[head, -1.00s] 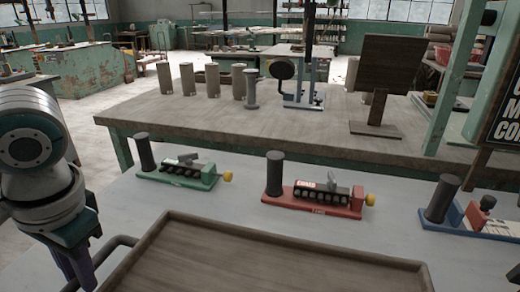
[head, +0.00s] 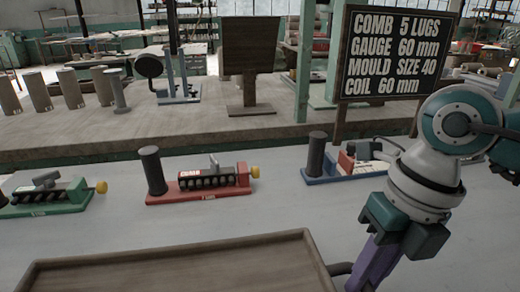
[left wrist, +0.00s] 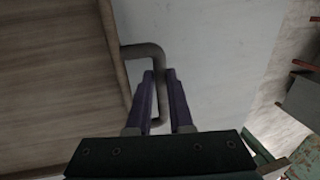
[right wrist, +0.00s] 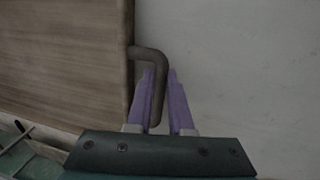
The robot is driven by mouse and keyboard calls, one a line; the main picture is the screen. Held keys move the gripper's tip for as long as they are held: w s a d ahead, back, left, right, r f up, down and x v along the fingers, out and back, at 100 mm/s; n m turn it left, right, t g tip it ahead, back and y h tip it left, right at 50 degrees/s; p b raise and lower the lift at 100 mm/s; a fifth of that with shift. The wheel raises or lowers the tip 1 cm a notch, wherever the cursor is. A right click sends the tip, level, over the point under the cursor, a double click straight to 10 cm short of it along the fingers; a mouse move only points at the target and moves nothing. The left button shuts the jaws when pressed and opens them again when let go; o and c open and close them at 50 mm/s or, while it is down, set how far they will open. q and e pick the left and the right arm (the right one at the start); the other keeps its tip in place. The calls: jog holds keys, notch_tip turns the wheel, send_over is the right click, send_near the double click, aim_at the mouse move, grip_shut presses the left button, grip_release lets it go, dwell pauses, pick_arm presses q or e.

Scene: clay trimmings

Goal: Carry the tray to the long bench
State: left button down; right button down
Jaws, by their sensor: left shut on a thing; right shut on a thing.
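The brown wooden tray (head: 165,275) shows at the bottom of the head view, cut off by the frame, over or on a pale grey surface; I cannot tell if it touches. My right gripper (right wrist: 160,75) is shut on the tray's dark right handle (right wrist: 148,52); its purple fingers also show in the head view (head: 362,272). My left gripper (left wrist: 161,75) is shut on the left handle (left wrist: 147,49) and is outside the head view. A long wooden-topped bench (head: 200,125) stands behind the grey surface; which bench is the task's is not marked.
Green (head: 45,197), red (head: 200,185) and blue (head: 345,170) comb fixtures stand beyond the tray on the pale grey surface (head: 110,225). Bare grey lies between tray and fixtures.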

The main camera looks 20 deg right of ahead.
pick_arm(q)
jog(key=shift+a+f+b, duration=0.1)
jog(key=shift+f+b, duration=0.25)
jog(key=shift+f, duration=0.2)
pick_arm(e)
jog(key=shift+f, duration=0.6)
pick_arm(q)
jog(key=c, duration=0.8)
grip_release()
pick_arm(e)
jog(key=c, duration=0.8)
grip_release()
jog(key=shift+r, duration=0.1)
pick_arm(q)
jog(key=shift+r, duration=0.1)
pick_arm(e)
jog(key=shift+r, duration=0.35)
pick_arm(q)
jog(key=v, duration=1.2)
pick_arm(e)
jog(key=r, duration=0.3)
jog(key=d+r, duration=0.1)
jog(key=r, duration=0.3)
jog(key=d+r, duration=0.1)
jog(key=r, duration=0.3)
jog(key=shift+d+r, duration=0.1)
